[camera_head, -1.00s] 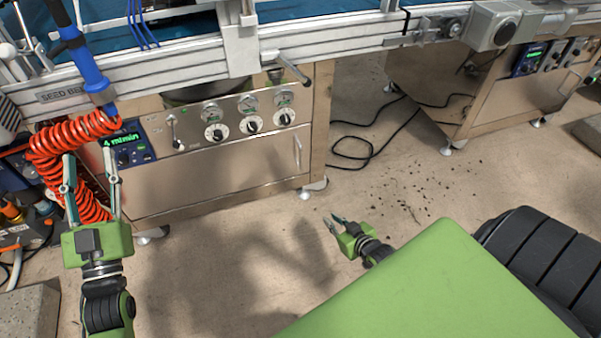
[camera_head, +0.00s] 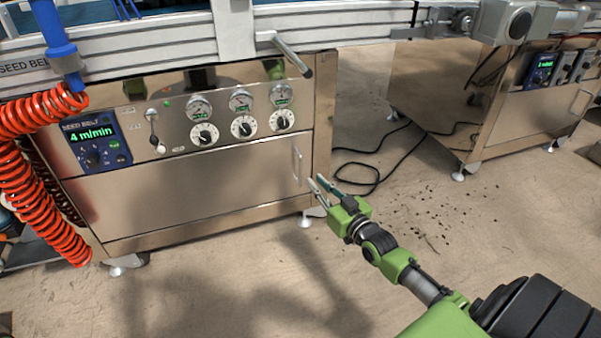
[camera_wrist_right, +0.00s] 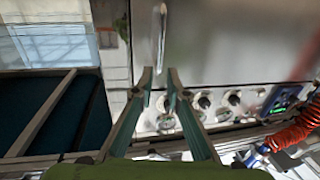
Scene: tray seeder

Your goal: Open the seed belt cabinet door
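The seed belt cabinet (camera_head: 110,245) is a steel box under the conveyor. Its flat front door (camera_head: 190,192) looks shut, with a vertical bar handle (camera_head: 297,166) near its right edge. My right gripper (camera_head: 318,186) is at the cabinet's lower right corner, just right of and below the handle in the head view. Its fingers are apart with nothing between them. In the right wrist view the handle (camera_wrist_right: 159,35) shows beyond the open fingertips (camera_wrist_right: 160,78), apart from them. My left gripper is not in view.
Above the door is a control panel with a "4 m/min" display (camera_head: 92,133), gauges and knobs (camera_head: 243,127). A red coiled hose (camera_head: 40,185) hangs at the left. A lever (camera_head: 292,55) juts out above. A black cable (camera_head: 365,170) lies behind. The floor in front is clear.

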